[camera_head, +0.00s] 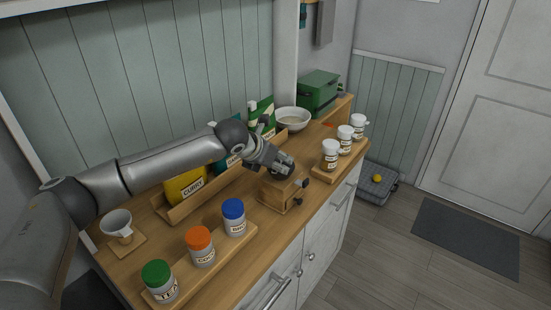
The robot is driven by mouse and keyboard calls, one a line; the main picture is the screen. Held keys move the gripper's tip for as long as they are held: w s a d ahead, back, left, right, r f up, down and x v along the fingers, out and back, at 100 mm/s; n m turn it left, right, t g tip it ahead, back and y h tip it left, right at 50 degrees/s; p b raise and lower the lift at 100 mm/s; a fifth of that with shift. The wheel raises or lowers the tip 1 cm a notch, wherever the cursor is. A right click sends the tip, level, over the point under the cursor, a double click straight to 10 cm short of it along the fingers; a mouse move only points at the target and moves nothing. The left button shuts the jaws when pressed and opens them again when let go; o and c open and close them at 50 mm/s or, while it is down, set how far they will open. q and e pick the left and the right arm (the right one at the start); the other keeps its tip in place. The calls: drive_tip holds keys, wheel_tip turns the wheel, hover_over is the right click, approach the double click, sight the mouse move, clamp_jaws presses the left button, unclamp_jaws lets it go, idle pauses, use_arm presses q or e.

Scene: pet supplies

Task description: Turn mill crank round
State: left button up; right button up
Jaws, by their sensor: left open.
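The wooden mill (277,197) stands on the counter near its front edge, with a dark knob (297,201) on its front face. A small dark part, perhaps the crank's end, shows at its upper right; the rest of the crank is hidden or too small to make out. My left gripper (284,167) is open just above the mill's top. I cannot tell whether its fingers touch the mill or crank. My right gripper is out of view.
Jars with green, orange and blue lids (233,209) stand left of the mill. White-lidded jars (330,148) stand on a board to its right. Packets including a yellow one (184,187), a white bowl (293,117) and a green box (318,88) are behind.

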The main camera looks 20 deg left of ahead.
use_arm(q)
drive_tip(key=shift+c, duration=0.5)
clamp_jaws()
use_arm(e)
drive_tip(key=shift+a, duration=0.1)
use_arm(q)
drive_tip(key=shift+a, duration=0.1)
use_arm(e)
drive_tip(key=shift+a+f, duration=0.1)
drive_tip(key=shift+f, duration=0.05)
